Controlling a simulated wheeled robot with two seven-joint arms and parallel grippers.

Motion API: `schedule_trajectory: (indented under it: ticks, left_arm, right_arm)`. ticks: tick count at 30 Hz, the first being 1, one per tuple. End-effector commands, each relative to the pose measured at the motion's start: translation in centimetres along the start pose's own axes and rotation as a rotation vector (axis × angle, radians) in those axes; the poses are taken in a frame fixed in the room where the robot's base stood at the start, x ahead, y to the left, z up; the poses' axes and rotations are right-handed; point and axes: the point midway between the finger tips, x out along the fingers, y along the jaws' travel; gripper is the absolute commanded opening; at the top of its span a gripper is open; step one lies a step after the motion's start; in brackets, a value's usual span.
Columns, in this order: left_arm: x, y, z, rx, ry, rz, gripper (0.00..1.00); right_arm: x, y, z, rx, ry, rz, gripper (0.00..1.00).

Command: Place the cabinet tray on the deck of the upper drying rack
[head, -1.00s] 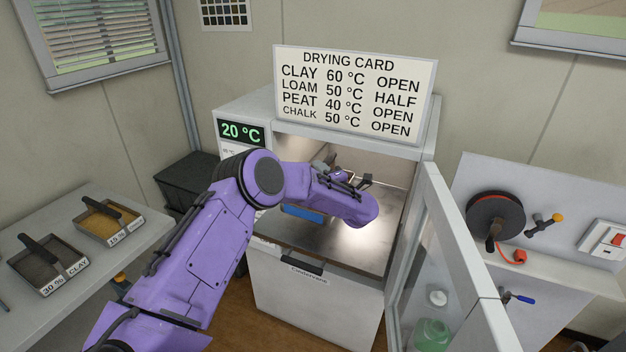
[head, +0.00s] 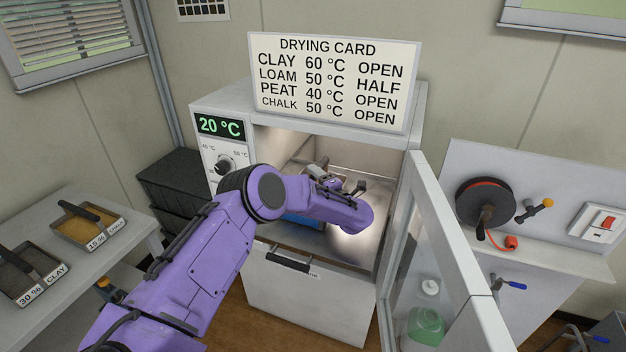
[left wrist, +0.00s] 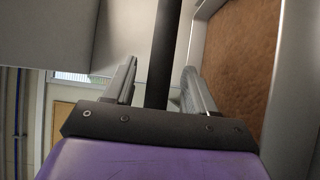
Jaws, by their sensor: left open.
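My left arm reaches into the open drying cabinet (head: 395,250) in the head view, and its wrist hides most of what is inside. In the left wrist view my left gripper (left wrist: 160,68) is open, with a dark bar-like handle (left wrist: 164,45) between its two grey fingers. I cannot tell whether the fingers touch it. Beside them, at the right, is the cabinet tray (left wrist: 197,35), grey-walled with brown soil inside. A blue piece (head: 303,221) shows under my arm in the head view; what it is I cannot tell. The upper drying rack and my right gripper are not in view.
The cabinet's glass door (head: 440,230) stands open to the right. A bench (head: 130,235) with clay and chalk trays is at the left. A dark crate (head: 175,180) stands beside the cabinet. A panel with a reel (head: 485,205) is at the right.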

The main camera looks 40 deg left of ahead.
Motion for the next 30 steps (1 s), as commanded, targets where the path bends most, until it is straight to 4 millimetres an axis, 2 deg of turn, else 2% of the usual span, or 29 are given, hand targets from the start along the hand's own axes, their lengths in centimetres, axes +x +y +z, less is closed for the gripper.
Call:
schedule_trajectory:
  ticks: [3, 9, 13, 18, 30]
  left_arm:
    - [-2.9, -0.5, 0.2, -0.002, -0.006, 0.001, 0.56]
    - [-7.9, -0.5, 0.1, 0.000, -0.005, 0.003, 0.56]
    - [-10.0, -0.3, 0.0, -0.001, -0.002, 0.002, 0.56]
    - [-10.9, -0.1, -0.1, 0.000, 0.000, 0.001, 0.56]
    - [-10.7, 0.0, -0.2, 0.000, 0.003, 0.001, 0.56]
  right_arm:
    - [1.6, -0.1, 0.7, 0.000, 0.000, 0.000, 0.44]
    - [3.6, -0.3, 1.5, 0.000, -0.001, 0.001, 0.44]
    - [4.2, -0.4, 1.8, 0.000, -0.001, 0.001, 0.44]
    - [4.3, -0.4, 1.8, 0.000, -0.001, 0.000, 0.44]
    - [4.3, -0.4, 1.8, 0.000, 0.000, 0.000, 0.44]
